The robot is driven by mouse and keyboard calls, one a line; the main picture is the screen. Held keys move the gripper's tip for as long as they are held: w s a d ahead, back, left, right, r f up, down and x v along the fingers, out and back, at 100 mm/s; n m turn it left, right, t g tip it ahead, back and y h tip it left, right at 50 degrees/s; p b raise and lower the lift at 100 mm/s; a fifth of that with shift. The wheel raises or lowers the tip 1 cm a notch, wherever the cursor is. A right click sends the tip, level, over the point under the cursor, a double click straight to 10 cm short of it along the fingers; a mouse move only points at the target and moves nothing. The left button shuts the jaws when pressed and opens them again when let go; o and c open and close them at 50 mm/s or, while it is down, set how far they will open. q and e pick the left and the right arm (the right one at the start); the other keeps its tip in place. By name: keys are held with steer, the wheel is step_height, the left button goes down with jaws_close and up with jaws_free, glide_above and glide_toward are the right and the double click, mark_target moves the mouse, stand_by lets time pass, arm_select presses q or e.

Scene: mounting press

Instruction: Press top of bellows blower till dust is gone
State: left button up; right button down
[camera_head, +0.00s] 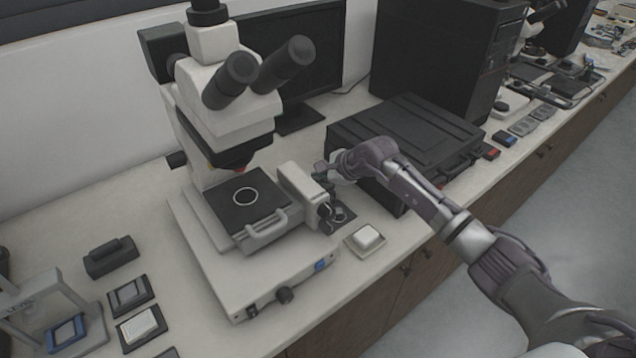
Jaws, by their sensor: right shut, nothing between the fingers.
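My right arm reaches in from the lower right. My right gripper (325,172) is shut and empty, just right of the white block beside the microscope stage. The gripper and block hide part of that spot. No dust can be made out at this size. The microscope (222,110) stands on the bench with a dark stage plate (247,198) bearing a pale ring. My left gripper is not in view.
A black case (405,130) lies behind my right gripper, close to the forearm. A small tray with a white block (366,237) sits near the bench's front edge. A small press (45,300) and several dark trays stand at lower left. A monitor and computer tower (445,60) stand behind.

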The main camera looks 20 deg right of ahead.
steer(key=shift+f+b, duration=0.45)
steer(key=shift+f, duration=0.15)
steer(key=shift+r, duration=0.15)
stand_by(0.5)
steer(key=shift+r+p, duration=0.65)
steer(key=shift+r, duration=0.45)
steer(key=shift+r+p, duration=1.35)
steer(key=shift+r, duration=1.2)
